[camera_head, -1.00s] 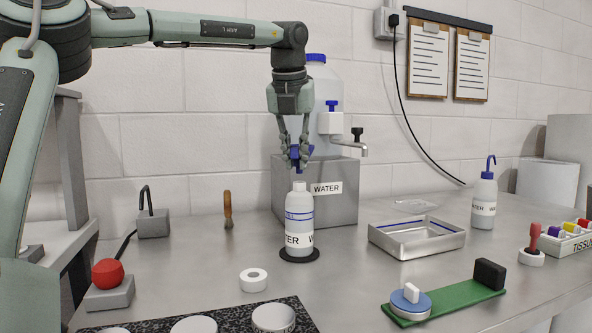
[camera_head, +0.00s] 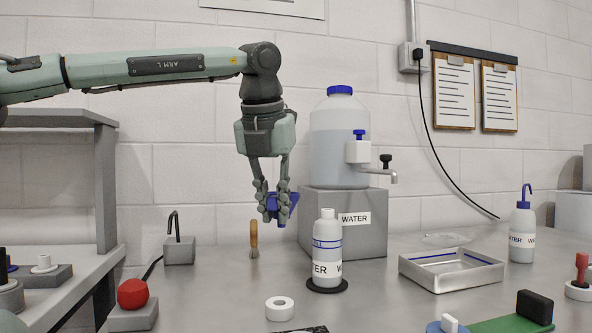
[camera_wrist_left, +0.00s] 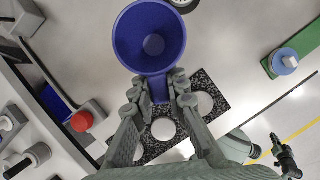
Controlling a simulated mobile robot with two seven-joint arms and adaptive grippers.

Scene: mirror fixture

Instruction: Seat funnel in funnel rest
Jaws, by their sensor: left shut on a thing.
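My left gripper (camera_head: 277,212) is shut on a blue funnel (camera_head: 284,206), held in the air left of and above the white water bottle (camera_head: 327,262). In the left wrist view the fingers (camera_wrist_left: 160,88) close on the funnel's handle, and I look into its wide round mouth (camera_wrist_left: 152,42). The bottle stands upright on a dark round pad. I cannot tell for certain which item is the funnel rest. Greenish and dark parts at the lower right of the wrist view may be my right arm; its jaw state is unclear.
A white ring (camera_head: 279,308) lies at the front of the bench. A water tank on a grey block (camera_head: 371,225) stands behind the bottle. A metal tray (camera_head: 451,272) is to the right. A red knob (camera_head: 132,293) and a raised shelf (camera_head: 70,252) are to the left.

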